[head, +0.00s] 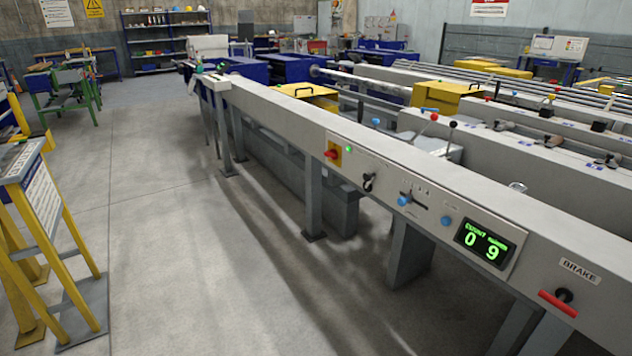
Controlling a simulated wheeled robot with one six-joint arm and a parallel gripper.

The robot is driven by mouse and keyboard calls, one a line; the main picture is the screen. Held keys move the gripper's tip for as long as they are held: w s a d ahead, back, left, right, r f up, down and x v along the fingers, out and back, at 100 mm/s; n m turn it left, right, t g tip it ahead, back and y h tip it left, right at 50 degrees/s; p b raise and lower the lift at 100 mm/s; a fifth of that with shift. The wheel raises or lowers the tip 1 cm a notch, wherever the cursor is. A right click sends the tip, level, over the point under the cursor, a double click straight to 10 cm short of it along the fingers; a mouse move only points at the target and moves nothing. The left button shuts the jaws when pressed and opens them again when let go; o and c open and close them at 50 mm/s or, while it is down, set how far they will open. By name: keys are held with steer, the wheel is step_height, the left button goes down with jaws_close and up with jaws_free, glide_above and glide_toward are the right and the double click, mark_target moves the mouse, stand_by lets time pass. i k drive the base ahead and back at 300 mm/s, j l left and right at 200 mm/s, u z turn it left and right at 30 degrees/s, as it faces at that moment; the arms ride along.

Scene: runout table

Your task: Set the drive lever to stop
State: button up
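A long grey runout table (290,120) runs from the back left to the front right. Its front panel carries a lever with a blue knob (403,200) beside a dark slot with small marks above it. The marks are too small to read, so I cannot tell which lever is the drive lever or its setting. A black handle or switch (369,182) sits left of it, and another blue knob (446,221) sits right of it. My gripper is not in view.
A red brake handle (558,304) is at lower right. A yellow sign stand (40,215) stands left. The floor (165,235) between is clear.

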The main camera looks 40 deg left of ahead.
mark_target(369, 176)
steer(key=u, duration=1.35)
